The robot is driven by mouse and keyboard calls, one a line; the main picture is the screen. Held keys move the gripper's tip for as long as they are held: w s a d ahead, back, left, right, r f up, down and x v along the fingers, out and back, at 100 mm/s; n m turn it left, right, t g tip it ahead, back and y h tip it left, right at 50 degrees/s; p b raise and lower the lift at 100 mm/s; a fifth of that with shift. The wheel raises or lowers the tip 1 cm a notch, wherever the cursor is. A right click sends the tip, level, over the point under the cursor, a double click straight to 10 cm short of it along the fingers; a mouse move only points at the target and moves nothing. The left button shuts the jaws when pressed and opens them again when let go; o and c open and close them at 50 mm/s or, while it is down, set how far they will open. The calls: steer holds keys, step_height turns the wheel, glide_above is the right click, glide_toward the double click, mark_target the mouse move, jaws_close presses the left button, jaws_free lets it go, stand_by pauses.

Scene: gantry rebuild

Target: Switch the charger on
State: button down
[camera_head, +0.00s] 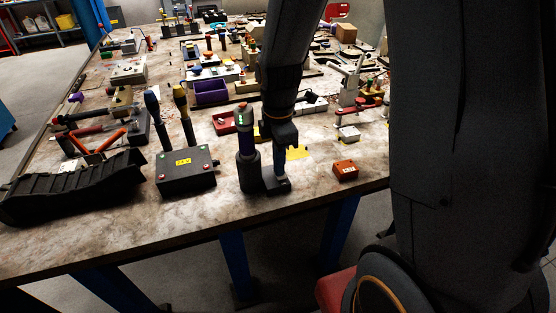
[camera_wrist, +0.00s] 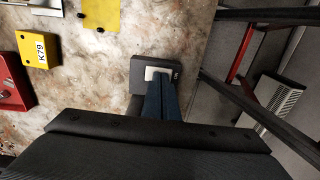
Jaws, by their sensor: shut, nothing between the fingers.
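The charger (camera_head: 250,175) appears to be the dark stand near the table's front edge. A dark and purple cylindrical tool with green lights (camera_head: 243,125) stands upright in it. In the wrist view the charger's low dark base (camera_wrist: 140,68) carries a pale switch plate (camera_wrist: 157,72) with small marks at its right side. My gripper (camera_head: 268,178) points down at this base, fingers shut and empty. In the wrist view its blue fingertips (camera_wrist: 161,84) overlap the near part of the plate. I cannot tell whether they touch it. The switch's position is hidden or too small to read.
A dark box with a yellow label (camera_head: 185,170) stands left of the charger. An orange block (camera_head: 345,170) lies to the right near the edge. In the wrist view a yellow K79 block (camera_wrist: 38,48) and a red object (camera_wrist: 14,88) lie left. The table behind is crowded.

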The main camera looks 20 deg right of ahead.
steer(key=shift+s+r, duration=0.1)
stand_by(0.3)
steer(key=shift+r+p, duration=0.55)
steer(key=shift+p, duration=0.05)
step_height(320, 180, up, 13)
steer(key=shift+f, duration=0.1)
steer(key=s+d+f+m+t, duration=0.1)
steer(key=s+f+m, duration=0.7)
steer(key=m, duration=1)
steer(key=shift+s+d+t+b, duration=0.3)
steer(key=shift+s+d, duration=0.05)
steer(key=shift+d, duration=0.2)
steer(key=shift+f, duration=0.1)
